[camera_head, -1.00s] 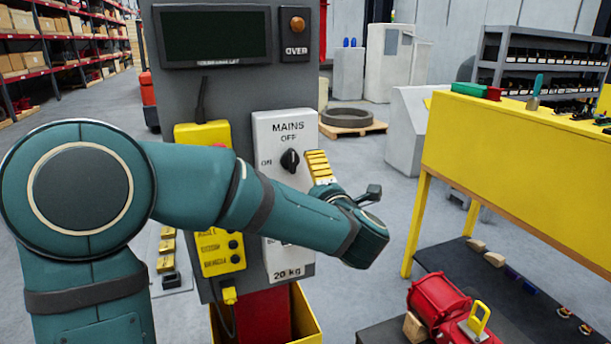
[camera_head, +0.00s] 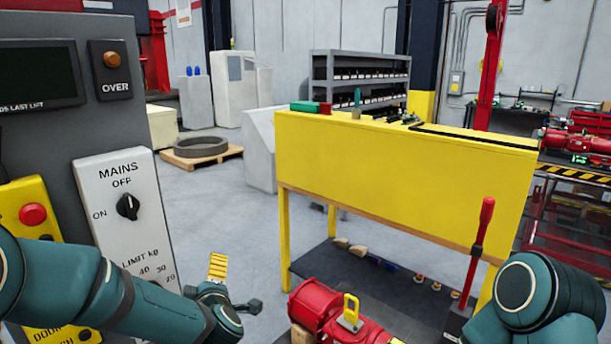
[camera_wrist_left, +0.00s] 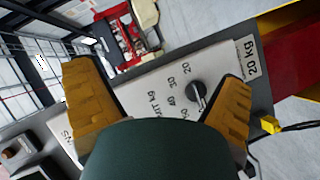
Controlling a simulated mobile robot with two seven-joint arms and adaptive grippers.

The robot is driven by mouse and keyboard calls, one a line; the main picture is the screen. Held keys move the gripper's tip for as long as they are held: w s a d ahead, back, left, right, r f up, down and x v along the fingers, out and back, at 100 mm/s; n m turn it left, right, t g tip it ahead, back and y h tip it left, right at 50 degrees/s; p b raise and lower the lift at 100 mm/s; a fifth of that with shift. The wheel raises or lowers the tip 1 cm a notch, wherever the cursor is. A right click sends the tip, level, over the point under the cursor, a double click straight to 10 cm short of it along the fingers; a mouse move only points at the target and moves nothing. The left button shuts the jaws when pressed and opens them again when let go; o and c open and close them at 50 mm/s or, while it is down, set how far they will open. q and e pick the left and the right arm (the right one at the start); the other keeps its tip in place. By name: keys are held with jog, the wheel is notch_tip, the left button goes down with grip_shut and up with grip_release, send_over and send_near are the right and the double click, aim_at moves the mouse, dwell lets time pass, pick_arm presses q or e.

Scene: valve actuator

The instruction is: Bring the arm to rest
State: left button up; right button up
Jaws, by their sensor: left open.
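My left arm (camera_head: 160,305) is teal and comes in from the lower left in the head view, in front of the control panel. Its gripper (camera_head: 232,285) is at the bottom, right of the panel, with one yellow ribbed finger showing. In the left wrist view the gripper (camera_wrist_left: 160,76) has its two yellow fingers spread wide, and nothing is held. Behind them is the white panel (camera_wrist_left: 150,88) with the limit knob (camera_wrist_left: 196,92); whether a finger touches it cannot be told. A teal part of my right arm (camera_head: 545,300) shows at lower right; its gripper is out of view.
The grey panel post (camera_head: 45,125) stands at left, its mains knob (camera_head: 128,206) by OFF. A yellow bench (camera_head: 400,185) stands to the right with a dark lower shelf. A red machine (camera_head: 330,310) sits at the bottom. Clear floor lies between panel and bench.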

pick_arm(q)
jog(key=s+d+f+m+g+h, duration=0.3)
jog(key=s+d+f+m+h, duration=0.15)
jog(key=f, duration=0.65)
jog(key=s+d+f+m+g+h, duration=0.3)
jog(key=s+d+f+m, duration=0.15)
jog(key=f, duration=0.55)
jog(key=s+d+f+m+g+h, duration=0.1)
jog(key=s+f+m+g, duration=0.2)
jog(key=s+f, duration=0.2)
jog(key=s+d+f+m+g+h, duration=0.1)
jog(key=s+d+f+m+g, duration=0.1)
jog(key=s, duration=0.7)
notch_tip(320, 180, down, 3)
jog(key=shift+s+r+m+g, duration=0.15)
jog(key=shift+s+m+g, duration=0.3)
jog(key=shift+m, duration=0.25)
